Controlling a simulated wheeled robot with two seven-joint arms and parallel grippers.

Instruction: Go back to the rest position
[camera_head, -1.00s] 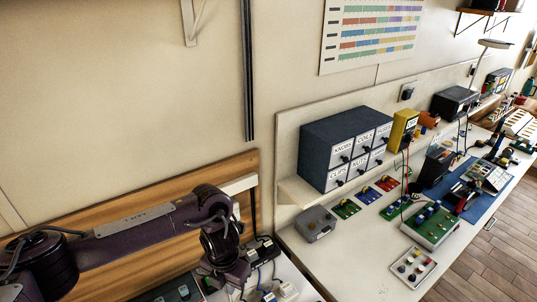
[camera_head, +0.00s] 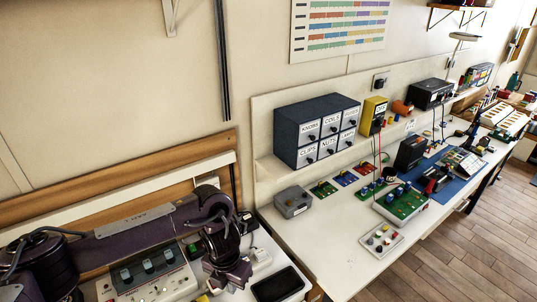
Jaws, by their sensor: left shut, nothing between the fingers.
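My left gripper (camera_head: 226,274) is at the lower left of the head view, at the end of my dark purple arm. It points down over the near bench, beside a dark tray, and is shut with nothing in it. What lies directly beneath its fingertips is partly hidden. My right gripper is not in view.
A blue-grey cabinet of labelled drawers (camera_head: 316,130) stands on a shelf against the wall. A grey box (camera_head: 292,202) and circuit boards (camera_head: 403,203) lie on the white bench (camera_head: 335,252). A dark tray (camera_head: 277,285) and a panel with switches (camera_head: 150,278) are near my left gripper.

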